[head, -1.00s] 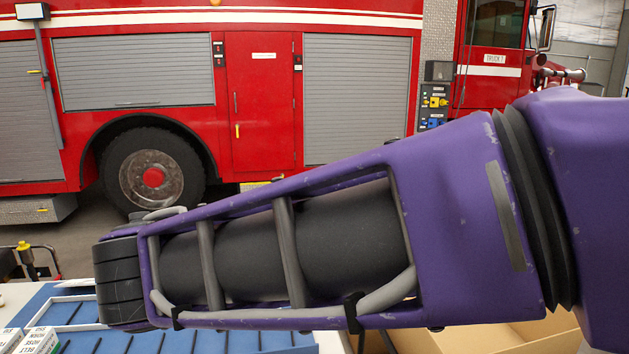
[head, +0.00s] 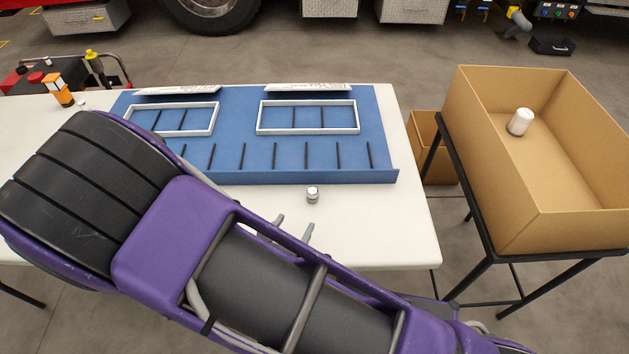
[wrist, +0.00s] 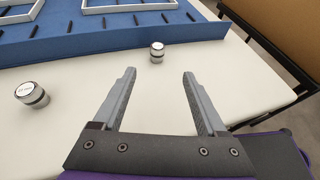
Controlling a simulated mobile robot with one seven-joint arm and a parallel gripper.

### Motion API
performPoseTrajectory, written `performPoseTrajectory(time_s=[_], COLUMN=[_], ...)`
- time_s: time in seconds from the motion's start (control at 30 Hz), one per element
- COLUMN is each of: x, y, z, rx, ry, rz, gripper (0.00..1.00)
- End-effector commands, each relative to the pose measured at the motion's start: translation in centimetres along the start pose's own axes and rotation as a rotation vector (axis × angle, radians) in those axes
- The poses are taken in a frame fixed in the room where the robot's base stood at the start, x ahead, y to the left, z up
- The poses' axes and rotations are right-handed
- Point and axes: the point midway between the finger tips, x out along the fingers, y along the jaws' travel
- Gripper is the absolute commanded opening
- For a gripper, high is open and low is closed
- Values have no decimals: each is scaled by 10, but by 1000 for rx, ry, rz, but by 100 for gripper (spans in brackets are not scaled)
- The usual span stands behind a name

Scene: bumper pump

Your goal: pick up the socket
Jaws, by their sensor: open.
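A small silver socket-like cylinder with a dark band (head: 312,194) stands upright on the white table, just in front of the blue tray. In the wrist view it (wrist: 157,52) stands a little beyond my fingertips, between their lines. A second, similar silver cylinder (wrist: 32,95) with dark marks on its top stands to the left in the wrist view; my arm seems to hide it in the head view. I cannot tell for certain which is the task's socket. My gripper (wrist: 159,74) is open and empty over the table; its fingertips show in the head view (head: 294,226).
The blue tray (head: 265,176) has dark dividers and white frames. At right, a large open cardboard box (head: 590,190) on a black stand holds a white cylinder (head: 520,122). A smaller box (head: 436,165) stands below it. The white table (head: 385,225) is clear at front right.

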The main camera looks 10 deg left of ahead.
Motion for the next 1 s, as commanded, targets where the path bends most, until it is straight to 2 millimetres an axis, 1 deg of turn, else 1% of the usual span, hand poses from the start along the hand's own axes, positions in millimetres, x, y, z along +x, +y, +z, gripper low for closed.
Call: performPoseTrajectory(time_s=[0.03, 0.2, 0.4, 0.5, 0.73, 0.9, 1.0], x=[10, 48, 89, 102, 117, 143, 155], y=[-2, -1, -1, -1, 1, 5, 5], z=[0, -1, -1, -1, 0, -2, -2], rx=[-1, 0, 0, 1, 2, 0, 0], ry=[-1, -1, 0, 0, 0, 0, 0], rz=[-5, -6, -5, -3, -4, -4, -4], gripper=[75, 75, 75, 75, 75, 75, 75])
